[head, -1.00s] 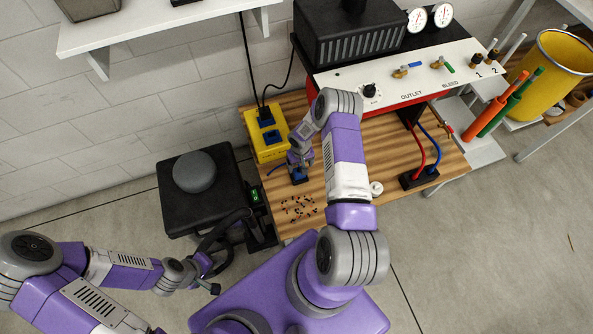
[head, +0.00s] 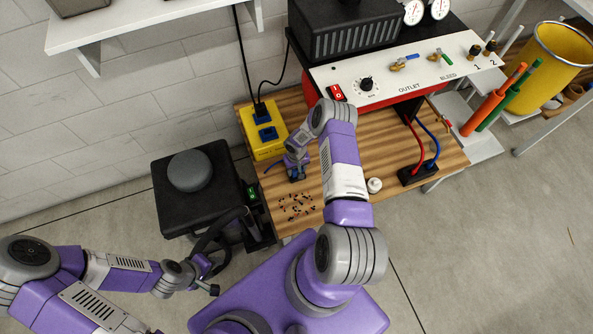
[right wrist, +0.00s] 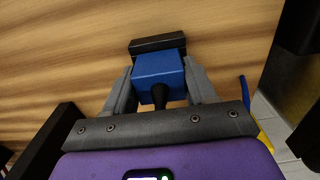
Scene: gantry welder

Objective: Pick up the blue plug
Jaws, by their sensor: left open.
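The blue plug (head: 296,178) is at the wooden bench top, mostly covered by my right gripper (head: 296,172) in the head view. In the right wrist view the blue plug (right wrist: 158,74) sits between the two grey fingers of my right gripper (right wrist: 159,82), which press against its sides. A black block shows at the plug's far end, and a dark cable stub points toward the wrist. I cannot tell whether the plug touches the bench.
A yellow box with blue sockets (head: 263,136) stands left on the bench (head: 391,150). Small dark and red bits (head: 296,205) lie in front. A red-and-white panel machine (head: 400,75) stands behind. Red and blue cables enter a black block (head: 417,175). A white round piece (head: 374,185) lies nearby.

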